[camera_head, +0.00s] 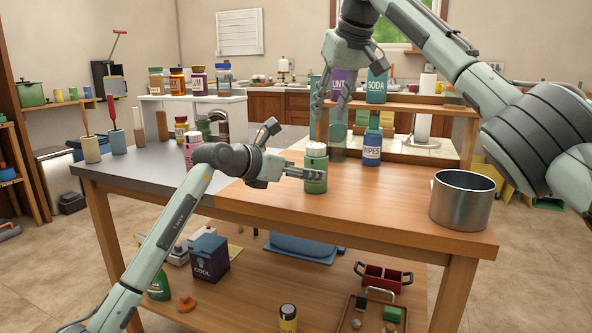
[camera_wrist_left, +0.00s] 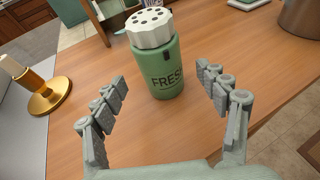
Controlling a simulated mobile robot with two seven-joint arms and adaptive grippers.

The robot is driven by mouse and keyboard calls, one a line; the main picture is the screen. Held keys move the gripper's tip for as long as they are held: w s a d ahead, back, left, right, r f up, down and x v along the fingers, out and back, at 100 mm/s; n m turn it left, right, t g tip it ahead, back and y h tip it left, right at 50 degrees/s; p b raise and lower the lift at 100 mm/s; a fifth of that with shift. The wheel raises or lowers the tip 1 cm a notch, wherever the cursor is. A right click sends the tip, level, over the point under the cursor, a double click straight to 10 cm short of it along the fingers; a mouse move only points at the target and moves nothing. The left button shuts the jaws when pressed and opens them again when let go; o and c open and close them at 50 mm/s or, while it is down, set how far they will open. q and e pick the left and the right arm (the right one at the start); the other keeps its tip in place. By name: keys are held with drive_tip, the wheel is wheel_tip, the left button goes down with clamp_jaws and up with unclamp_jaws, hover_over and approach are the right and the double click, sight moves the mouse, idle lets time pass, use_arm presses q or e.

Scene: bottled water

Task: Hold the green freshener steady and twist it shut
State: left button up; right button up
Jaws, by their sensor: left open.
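The green freshener (camera_head: 316,178) stands upright on the wooden table, with a white lid (camera_head: 316,149) on top. My left gripper (camera_head: 303,172) is low beside the freshener. Its fingers are spread in the left wrist view (camera_wrist_left: 162,82), with the freshener just beyond and between the fingertips; I see no grip on it. My right gripper (camera_head: 330,112) points down above the lid, fingers apart and empty, clear of the lid.
A steel pot (camera_head: 461,201) stands at the table's right. A blue wipes bottle (camera_head: 372,145) stands behind the freshener. A gold-based object (camera_wrist_left: 50,95) is left in the wrist view. A wooden shelf (camera_head: 425,106) holds a soda bottle (camera_head: 376,86). The front tabletop is clear.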

use_arm(q)
drive_tip(key=shift+x, duration=2.65)
drive_tip(key=shift+c, duration=0.6)
drive_tip(key=c, duration=1.3)
drive_tip(key=shift+o, duration=0.2)
drive_tip(key=o, duration=0.6)
drive_tip(key=c, duration=0.4)
